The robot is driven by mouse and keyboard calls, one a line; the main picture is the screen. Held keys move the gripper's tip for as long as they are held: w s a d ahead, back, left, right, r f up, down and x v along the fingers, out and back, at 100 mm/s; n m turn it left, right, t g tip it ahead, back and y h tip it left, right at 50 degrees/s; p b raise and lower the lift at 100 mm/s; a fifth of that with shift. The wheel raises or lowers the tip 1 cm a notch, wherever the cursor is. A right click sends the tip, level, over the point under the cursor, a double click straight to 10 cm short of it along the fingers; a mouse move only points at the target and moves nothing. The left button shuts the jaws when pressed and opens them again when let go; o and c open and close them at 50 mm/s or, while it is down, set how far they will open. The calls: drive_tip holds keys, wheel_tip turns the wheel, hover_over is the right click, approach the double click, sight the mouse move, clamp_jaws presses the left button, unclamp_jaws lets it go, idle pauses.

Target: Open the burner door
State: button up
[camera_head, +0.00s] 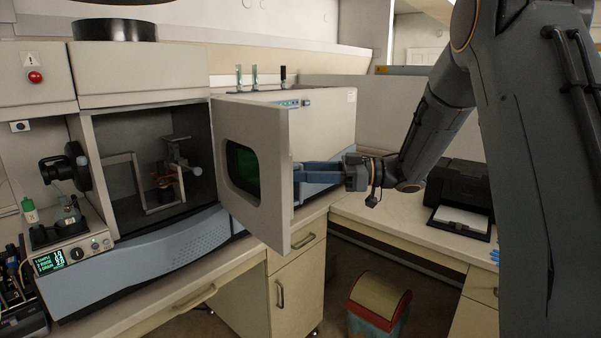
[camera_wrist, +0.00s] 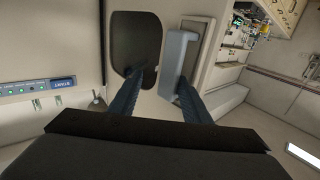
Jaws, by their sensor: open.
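The burner door (camera_head: 270,118) is a beige panel with a dark green window. It stands swung open, out from the right side of the burner chamber (camera_head: 145,120). My gripper (camera_head: 302,176) is at the door's outer side, by its free edge; the door hides its fingertips in the head view. In the wrist view, the door's outer face (camera_wrist: 137,18) shows its dark window and a pale upright handle (camera_wrist: 178,58). My gripper (camera_wrist: 164,80) is open there, with the handle between its fingers, closer to the right one. Whether a finger touches it, I cannot tell.
The chamber holds a metal frame and burner parts (camera_head: 165,180). A grey-white instrument cabinet (camera_head: 325,115) stands behind the door. A black printer (camera_head: 460,190) is on the right counter. A bin with a red lid (camera_head: 380,298) stands on the floor below. The space before the chamber is clear.

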drive_tip(key=s+d+b, duration=0.1)
drive_tip(key=d+b, duration=0.1)
drive_tip(key=d, duration=0.5)
drive_tip(key=shift+d+b, duration=0.25)
drive_tip(key=shift+b, duration=0.1)
